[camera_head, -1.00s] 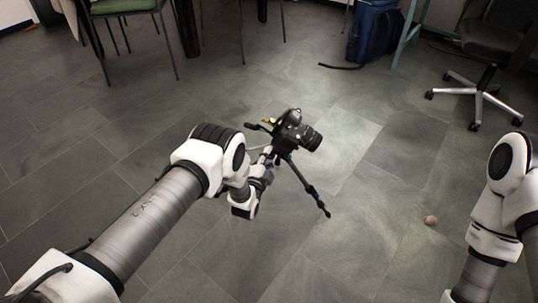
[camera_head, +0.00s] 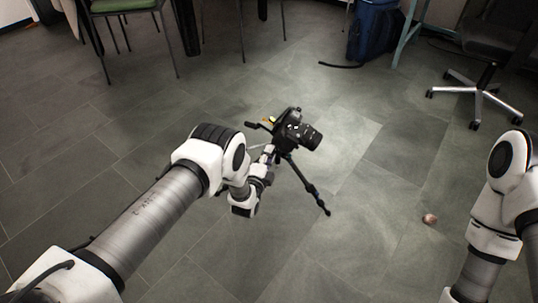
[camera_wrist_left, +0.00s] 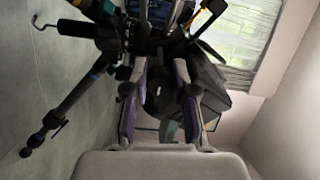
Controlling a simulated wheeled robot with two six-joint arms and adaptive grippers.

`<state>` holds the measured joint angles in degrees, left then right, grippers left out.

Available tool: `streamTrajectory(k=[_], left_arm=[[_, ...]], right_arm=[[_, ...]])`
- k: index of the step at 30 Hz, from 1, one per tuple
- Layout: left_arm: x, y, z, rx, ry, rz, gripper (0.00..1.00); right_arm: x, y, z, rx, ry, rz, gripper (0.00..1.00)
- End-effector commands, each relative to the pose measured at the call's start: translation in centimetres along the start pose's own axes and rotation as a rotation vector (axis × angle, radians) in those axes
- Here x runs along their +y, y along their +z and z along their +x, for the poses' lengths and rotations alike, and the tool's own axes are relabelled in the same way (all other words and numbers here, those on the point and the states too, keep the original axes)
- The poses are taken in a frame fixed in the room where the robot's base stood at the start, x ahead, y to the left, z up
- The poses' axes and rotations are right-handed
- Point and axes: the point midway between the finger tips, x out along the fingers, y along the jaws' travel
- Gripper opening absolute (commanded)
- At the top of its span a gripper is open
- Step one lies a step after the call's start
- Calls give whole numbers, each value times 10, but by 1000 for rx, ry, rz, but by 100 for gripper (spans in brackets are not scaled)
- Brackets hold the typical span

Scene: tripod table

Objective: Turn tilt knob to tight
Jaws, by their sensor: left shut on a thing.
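A black camera (camera_head: 297,132) sits on top of a tripod, whose dark leg (camera_head: 311,190) reaches down to the floor. My left gripper (camera_head: 269,152) is at the near left side of the tripod head, just below the camera. In the left wrist view its two purple-grey fingers (camera_wrist_left: 158,68) reach up to the tripod head, shut on a small part there, apparently the tilt knob. The knob itself is hidden among dark parts, so its turn cannot be read. A tripod leg (camera_wrist_left: 68,105) slants at the left of that view. My right gripper is out of view.
The grey tiled floor around the tripod is mostly clear. A small brownish round object (camera_head: 429,219) lies on the floor at right. A wheeled chair (camera_head: 480,95), a blue bag (camera_head: 371,35) and a green-seated chair (camera_head: 125,6) stand farther back.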

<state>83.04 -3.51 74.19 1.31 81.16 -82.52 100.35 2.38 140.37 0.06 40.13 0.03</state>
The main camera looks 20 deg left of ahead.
Motion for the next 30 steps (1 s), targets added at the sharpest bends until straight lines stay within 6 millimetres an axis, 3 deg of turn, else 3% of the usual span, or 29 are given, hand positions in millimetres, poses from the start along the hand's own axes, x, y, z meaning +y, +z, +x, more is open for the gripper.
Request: streamTrajectory(k=[1,3,16,20,30], left_arm=[[0,0,0,0,1,0,33],[0,0,0,0,1,0,52],[1,0,0,0,-1,-85,52],[2,0,0,0,0,-272,52],[5,-1,0,1,0,-933,52]], right_arm=[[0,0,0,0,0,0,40],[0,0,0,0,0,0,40],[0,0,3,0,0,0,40],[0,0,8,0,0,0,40],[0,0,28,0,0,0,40]])
